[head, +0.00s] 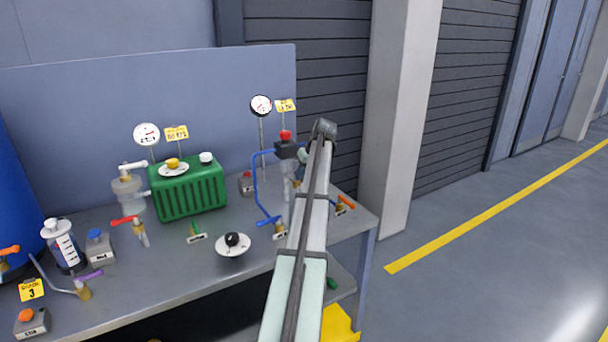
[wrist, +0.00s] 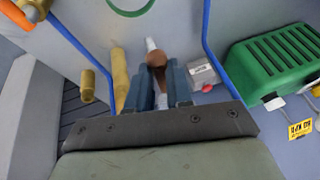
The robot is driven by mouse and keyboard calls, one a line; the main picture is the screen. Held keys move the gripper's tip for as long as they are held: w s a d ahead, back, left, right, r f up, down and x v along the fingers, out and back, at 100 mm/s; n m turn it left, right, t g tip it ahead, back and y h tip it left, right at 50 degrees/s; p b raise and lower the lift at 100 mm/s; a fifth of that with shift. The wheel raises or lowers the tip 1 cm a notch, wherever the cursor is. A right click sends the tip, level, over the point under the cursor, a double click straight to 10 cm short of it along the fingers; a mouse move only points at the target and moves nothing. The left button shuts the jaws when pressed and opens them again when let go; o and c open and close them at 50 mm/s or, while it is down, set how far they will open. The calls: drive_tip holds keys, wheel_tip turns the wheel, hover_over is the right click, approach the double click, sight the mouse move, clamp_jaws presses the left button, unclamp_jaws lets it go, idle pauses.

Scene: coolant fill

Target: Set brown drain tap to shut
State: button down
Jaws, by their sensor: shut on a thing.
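In the wrist view, the brown drain tap (wrist: 156,58) shows a rounded brown end and a brown part running down between the blue fingers of my gripper (wrist: 160,85). A pale stub stands just beyond the rounded end. My gripper is shut on the brown tap, with one finger on each side. The fingers and dark palm hide the tap's lower part, and I cannot tell the tap's setting. In the head view, my arm covers the tap, and the fingers cannot be made out clearly.
Blue pipes (wrist: 220,60) run close to my gripper, with brass fittings (wrist: 120,75) at its left. A grey box with a red button (wrist: 205,75) and a green ribbed tank (wrist: 275,65) lie to the right. Several other taps and gauges crowd the bench (head: 185,270).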

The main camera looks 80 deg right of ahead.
drive_tip(key=w+m+g+h, duration=0.3)
drive_tip(key=w+m+g, duration=0.3)
drive_tip(key=m, duration=1.1)
drive_tip(key=shift+w+a, duration=0.25)
drive_tip(key=shift+w, duration=0.1)
drive_tip(key=shift+m, duration=0.3)
drive_tip(key=c, duration=1)
unclamp_jaws()
drive_tip(key=shift+c, duration=0.2)
drive_tip(key=shift+r, duration=0.15)
drive_tip(key=v, duration=1.3)
drive_tip(key=shift+w+r, duration=0.25)
drive_tip(key=shift+w, duration=0.05)
